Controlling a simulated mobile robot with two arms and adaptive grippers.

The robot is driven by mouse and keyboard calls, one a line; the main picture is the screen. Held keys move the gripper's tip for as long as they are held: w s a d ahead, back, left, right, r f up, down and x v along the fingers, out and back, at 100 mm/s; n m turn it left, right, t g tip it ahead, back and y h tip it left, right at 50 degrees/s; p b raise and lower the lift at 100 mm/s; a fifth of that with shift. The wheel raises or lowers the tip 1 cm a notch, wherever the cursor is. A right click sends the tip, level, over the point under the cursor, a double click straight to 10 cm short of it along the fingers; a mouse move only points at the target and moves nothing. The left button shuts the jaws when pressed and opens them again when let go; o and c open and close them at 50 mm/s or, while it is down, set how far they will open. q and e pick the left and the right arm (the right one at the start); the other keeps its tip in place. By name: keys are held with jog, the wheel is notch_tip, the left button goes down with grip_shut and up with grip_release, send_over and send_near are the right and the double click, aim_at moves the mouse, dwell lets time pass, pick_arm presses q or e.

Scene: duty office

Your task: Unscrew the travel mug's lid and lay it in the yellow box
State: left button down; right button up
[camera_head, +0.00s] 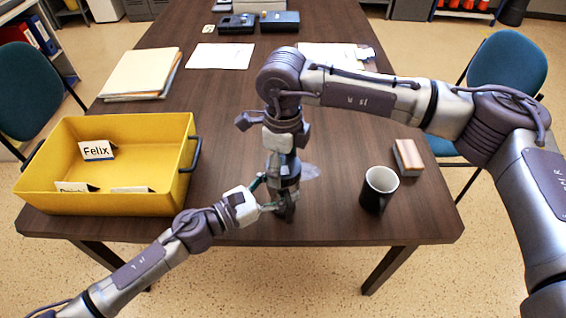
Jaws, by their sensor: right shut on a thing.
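The travel mug (287,197) stands near the table's front edge, mostly hidden by my two grippers. My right gripper (285,165) points straight down over the mug and is shut on its top, where the lid is; the lid itself is hardly visible. My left gripper (272,194) reaches in from the lower left, its fingers at the side of the mug's body. I cannot tell whether they press on it. The yellow box (130,203) stands open on the left of the table and holds several white name cards, one reading "Felix" (97,150).
A black mug with a white inside (378,189) stands right of the travel mug. A small wood-and-white block (408,157) lies behind it. Papers (221,56), a folder stack (142,74) and dark devices (238,23) lie farther back. The table between box and grippers is clear.

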jog(key=n, duration=1.8)
jog(key=shift+r, duration=0.15)
jog(key=shift+r, duration=1)
